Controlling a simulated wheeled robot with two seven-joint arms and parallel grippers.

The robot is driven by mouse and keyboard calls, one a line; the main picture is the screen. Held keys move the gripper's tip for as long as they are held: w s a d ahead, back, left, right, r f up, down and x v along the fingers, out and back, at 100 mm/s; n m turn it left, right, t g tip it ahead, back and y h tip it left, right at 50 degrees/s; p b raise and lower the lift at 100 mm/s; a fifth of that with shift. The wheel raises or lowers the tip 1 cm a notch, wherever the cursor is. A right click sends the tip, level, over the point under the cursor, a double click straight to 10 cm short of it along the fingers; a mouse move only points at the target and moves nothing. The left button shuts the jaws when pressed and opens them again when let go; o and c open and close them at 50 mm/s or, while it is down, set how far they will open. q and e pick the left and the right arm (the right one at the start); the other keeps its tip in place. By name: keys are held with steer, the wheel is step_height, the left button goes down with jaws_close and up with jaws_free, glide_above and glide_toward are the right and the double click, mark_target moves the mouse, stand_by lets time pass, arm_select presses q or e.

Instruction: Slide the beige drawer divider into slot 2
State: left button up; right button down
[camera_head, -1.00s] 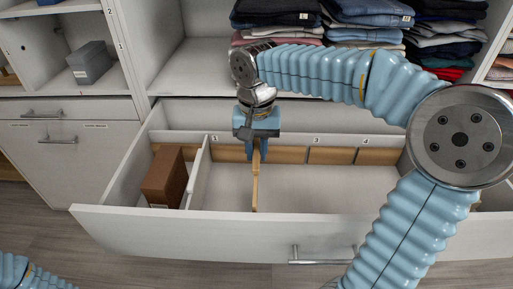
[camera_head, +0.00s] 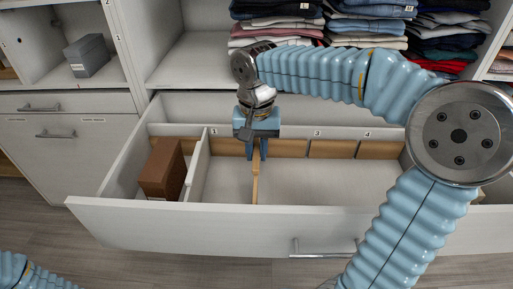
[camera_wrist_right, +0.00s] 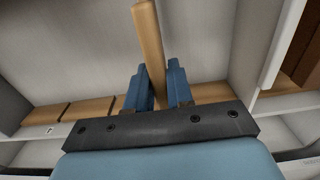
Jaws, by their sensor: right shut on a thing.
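The beige drawer divider (camera_head: 255,182) is a thin wooden panel standing upright in the open white drawer (camera_head: 150,212). It runs from near the back strip towards the front wall. My right gripper (camera_head: 256,155) is above it, pointing down, with its blue fingers shut on it near the back. In the right wrist view, the divider (camera_wrist_right: 151,45) passes between the two fingers (camera_wrist_right: 160,88). Labels 1, 3 and 4 show along the drawer's back; the place between 1 and 3 is behind my gripper. Whether the divider is seated cannot be seen. My left gripper is out of view.
A white divider (camera_head: 197,170) stands left of the beige one, with a brown box (camera_head: 162,170) beyond it. The drawer's right part is open floor, partly hidden by my right arm. Folded clothes (camera_head: 370,20) lie on the shelf above; a grey box (camera_head: 87,55) sits at left.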

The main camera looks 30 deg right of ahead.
steer(key=shift+f+b, duration=1.6)
steer(key=shift+f, duration=0.65)
steer(key=c, duration=0.9)
jaws_free()
steer(key=shift+r, duration=0.1)
step_height(320, 180, up, 14)
steer(key=p, duration=0.3)
steer(key=shift+f, duration=0.2)
step_height(320, 180, down, 14)
steer(key=b, duration=0.3)
steer(key=shift+r+p, duration=0.4)
steer(key=shift+r, duration=0.2)
